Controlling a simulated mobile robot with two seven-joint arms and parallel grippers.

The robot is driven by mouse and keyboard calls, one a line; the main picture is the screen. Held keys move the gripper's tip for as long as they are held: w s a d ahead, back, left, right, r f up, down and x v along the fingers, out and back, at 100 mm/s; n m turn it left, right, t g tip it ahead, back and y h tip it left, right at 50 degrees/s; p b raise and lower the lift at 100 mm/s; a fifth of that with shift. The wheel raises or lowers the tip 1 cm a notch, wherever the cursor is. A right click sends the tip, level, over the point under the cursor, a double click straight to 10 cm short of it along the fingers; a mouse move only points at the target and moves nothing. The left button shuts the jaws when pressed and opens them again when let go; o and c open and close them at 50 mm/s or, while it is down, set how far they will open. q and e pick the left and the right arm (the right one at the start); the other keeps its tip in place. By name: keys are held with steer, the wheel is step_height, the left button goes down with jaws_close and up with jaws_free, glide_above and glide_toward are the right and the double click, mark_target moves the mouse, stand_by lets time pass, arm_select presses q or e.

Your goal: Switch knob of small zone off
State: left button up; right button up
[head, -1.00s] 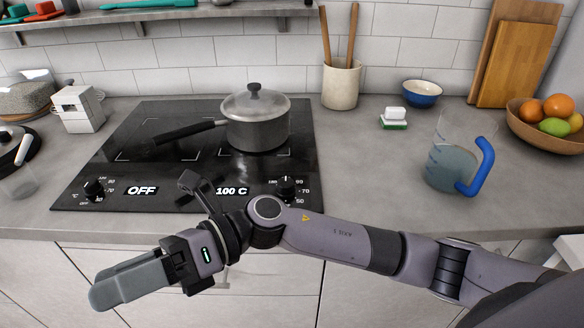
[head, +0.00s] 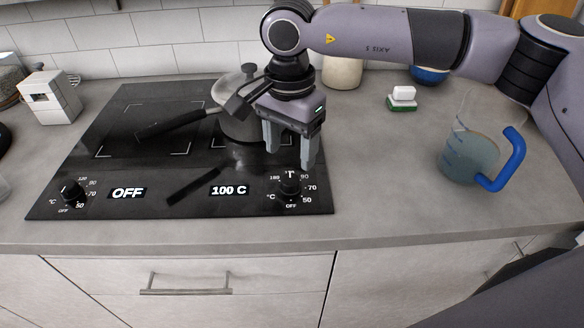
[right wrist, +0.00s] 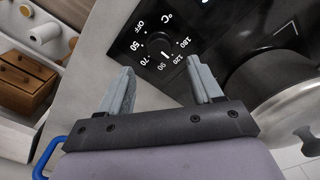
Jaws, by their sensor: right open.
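The black cooktop (head: 140,205) has two front knobs. The right knob (head: 290,184) sits beside a display reading 100 C (head: 229,190); the left knob (head: 72,191) sits beside a display reading OFF (head: 127,193). My right gripper (head: 290,160) is open and empty, fingers pointing down, above and just behind the right knob in the head view. In the right wrist view, the right knob (right wrist: 158,47) lies ahead, between the lines of the two fingers of the right gripper (right wrist: 160,68), apparently not touched. Its mark points between 90 and 120. My left gripper is not in view.
A lidded pot (head: 236,122) stands on the right zone, partly hidden by my right gripper; its handle reaches left. A measuring jug (head: 468,155) with a blue handle and a sponge (head: 402,98) stand to the right. The counter strip before the cooktop (head: 180,235) is clear.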

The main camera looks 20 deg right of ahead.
mark_target(290, 179)
step_height(290, 179, down, 7)
steer(key=shift+r+p, duration=0.1)
steer(key=shift+p, duration=0.4)
steer(key=shift+c, duration=0.3)
steer(key=c, duration=1)
